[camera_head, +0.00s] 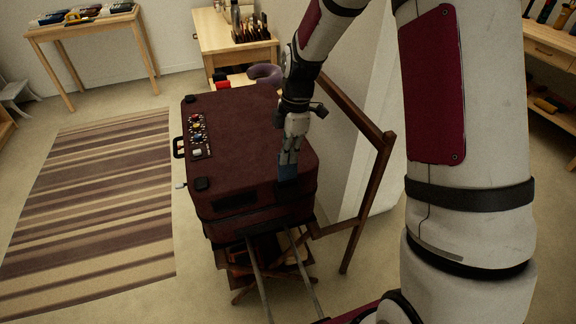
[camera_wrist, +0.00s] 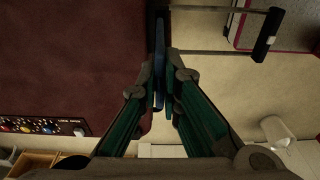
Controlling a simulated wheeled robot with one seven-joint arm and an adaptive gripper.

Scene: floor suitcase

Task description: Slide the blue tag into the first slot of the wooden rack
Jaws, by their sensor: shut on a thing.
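The blue tag (camera_head: 287,173) is held in my gripper (camera_head: 289,156) over the front right part of the maroon suitcase's top. In the wrist view, my gripper (camera_wrist: 160,85) has its two fingers closed on the tag (camera_wrist: 159,62), seen nearly edge-on. I cannot tell whether the tag touches the suitcase. A small wooden rack (camera_head: 250,29) with dark upright pieces stands on the back table and may be the task's rack. Its slots are too small to make out.
The maroon suitcase (camera_head: 238,122) stands on a dark wooden folding stand (camera_head: 372,200). A lock panel (camera_head: 197,135) with coloured knobs is on its left side. A purple neck pillow (camera_head: 265,74) lies behind it. A striped rug (camera_head: 105,205) covers clear floor at left.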

